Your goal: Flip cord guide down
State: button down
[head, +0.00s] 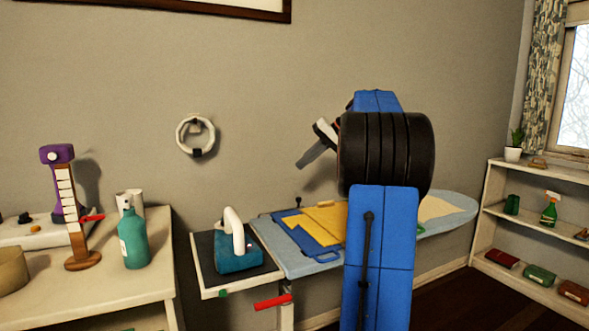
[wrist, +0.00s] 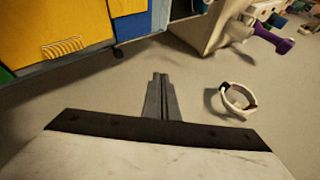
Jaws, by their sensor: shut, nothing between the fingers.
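A thin upright post with a dark knob (head: 298,201), which looks like the cord guide, stands at the back edge of the ironing board (head: 300,264). A dark knob, likely the same one, shows in the wrist view (wrist: 117,51) at the board's edge, left of my fingers. My gripper (head: 303,163) is in the air above the back of the board, near the wall. Its fingers are together and empty, also in the wrist view (wrist: 160,77). It is apart from the post. My arm hides part of the board.
A teal iron (head: 238,260) stands on the rest at the board's left end. Yellow folded cloth (head: 322,224) lies on the board. A white ring (head: 180,137) hangs on the wall. A table with a teal bottle (head: 134,240) is left; a shelf (head: 484,220) is right.

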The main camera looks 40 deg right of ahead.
jog(key=shift+s+d+r, duration=0.55)
jog(key=shift+s+d, duration=0.3)
jog(key=shift+s+d+r, duration=0.5)
jog(key=shift+s+d, duration=0.3)
jog(key=shift+d, duration=0.05)
